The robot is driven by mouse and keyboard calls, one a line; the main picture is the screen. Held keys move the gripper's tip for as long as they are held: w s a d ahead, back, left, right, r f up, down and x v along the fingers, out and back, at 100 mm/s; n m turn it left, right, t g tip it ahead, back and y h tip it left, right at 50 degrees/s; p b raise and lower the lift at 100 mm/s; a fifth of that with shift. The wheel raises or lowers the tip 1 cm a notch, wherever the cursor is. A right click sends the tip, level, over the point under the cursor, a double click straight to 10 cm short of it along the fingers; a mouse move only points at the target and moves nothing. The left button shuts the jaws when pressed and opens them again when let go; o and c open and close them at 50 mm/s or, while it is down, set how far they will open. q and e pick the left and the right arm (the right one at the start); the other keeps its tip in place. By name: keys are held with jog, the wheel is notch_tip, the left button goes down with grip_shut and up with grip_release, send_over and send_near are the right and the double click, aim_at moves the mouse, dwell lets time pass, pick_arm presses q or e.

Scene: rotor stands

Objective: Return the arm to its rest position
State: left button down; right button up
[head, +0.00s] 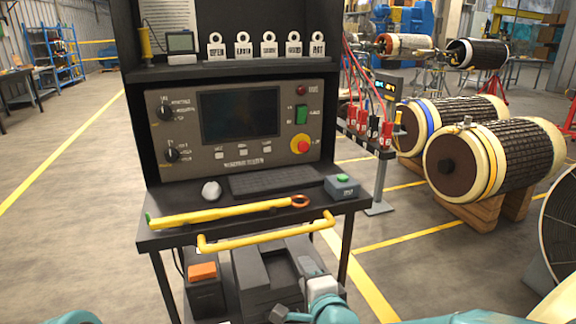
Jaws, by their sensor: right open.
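My right gripper (295,290) shows at the bottom centre, at the end of my teal and white right arm, which comes in from the lower right. Its dark fingers are apart and I see nothing between them. In the picture it lies in front of the lower part of the test cart (157,236), below the yellow handle bar (265,241). I cannot tell whether it touches the cart. A small teal part of mine shows at the bottom left edge. My left gripper is out of the picture.
The cart shelf bears a yellow tool (222,213), a mouse (211,191), a keyboard (275,181) and a grey button box (342,186). Large rotors (505,160) rest on wooden stands at the right. A lead rack (378,165) stands beside the cart. Floor at the left is clear.

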jog(key=d+f+g+h, duration=0.1)
jog(key=d+f, duration=0.2)
jog(key=f, duration=0.4)
jog(key=d+f+g+h, duration=0.1)
jog(key=d+f+g, duration=0.1)
jog(key=d+f, duration=0.3)
jog(key=s+d+f+n+g, duration=0.15)
jog(key=s+f+g, duration=0.25)
jog(key=s+f, duration=0.55)
jog(key=s+d+f+n+g, duration=0.1)
jog(key=s+f+n+g, duration=0.2)
jog(key=s+f, duration=0.65)
jog(key=s+a+f+n+g+y, duration=0.2)
jog(key=s+a+f+n+g, duration=0.15)
jog(key=s+n, duration=0.55)
notch_tip(320, 180, up, 17)
jog(key=p, duration=1.8)
jog(key=shift+s+d+r+g, duration=0.2)
jog(key=shift+d+g, duration=0.15)
jog(key=shift+g, duration=0.1)
